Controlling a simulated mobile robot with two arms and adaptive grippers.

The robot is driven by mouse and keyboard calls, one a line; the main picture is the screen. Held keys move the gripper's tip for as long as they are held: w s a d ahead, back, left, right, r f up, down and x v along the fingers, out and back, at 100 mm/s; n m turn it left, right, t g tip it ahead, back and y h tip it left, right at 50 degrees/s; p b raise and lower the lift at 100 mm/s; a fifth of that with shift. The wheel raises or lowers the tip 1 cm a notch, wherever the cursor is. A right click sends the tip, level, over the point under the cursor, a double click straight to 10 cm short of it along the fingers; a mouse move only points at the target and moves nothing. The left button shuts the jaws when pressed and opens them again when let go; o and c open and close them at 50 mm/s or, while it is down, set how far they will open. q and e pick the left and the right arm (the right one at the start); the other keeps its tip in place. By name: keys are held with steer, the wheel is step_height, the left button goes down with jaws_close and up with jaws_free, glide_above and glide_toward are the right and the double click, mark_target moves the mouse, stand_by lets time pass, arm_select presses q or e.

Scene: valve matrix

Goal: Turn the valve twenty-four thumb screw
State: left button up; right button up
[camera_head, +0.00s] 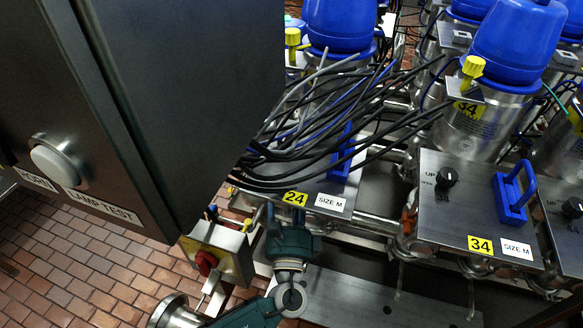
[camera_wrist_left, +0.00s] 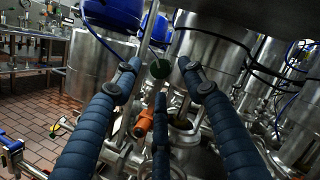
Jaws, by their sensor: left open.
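The valve panel marked 24 (camera_head: 295,198) lies low in the middle of the head view, under a bundle of cables, with a blue handle (camera_head: 347,155) on it. A yellow thumb screw (camera_head: 292,37) stands behind it, beside a blue-capped valve (camera_head: 340,25); I cannot read a number there. My left gripper (camera_head: 286,215) is at the front edge of panel 24; its fingertips are hard to make out there. In the left wrist view its blue fingers (camera_wrist_left: 160,82) are spread and hold nothing. A dark round knob (camera_wrist_left: 160,69) shows beyond them, apparently farther off. My right gripper is not in view.
A large dark cabinet (camera_head: 180,90) fills the left of the head view. Black cables (camera_head: 340,120) hang over panel 24. Panel 34 (camera_head: 480,241) and its yellow thumb screw (camera_head: 473,66) are to the right. A box with a red knob (camera_head: 206,262) is beside my left arm.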

arm_select(q)
steer(key=shift+x, duration=1.2)
jaws_close()
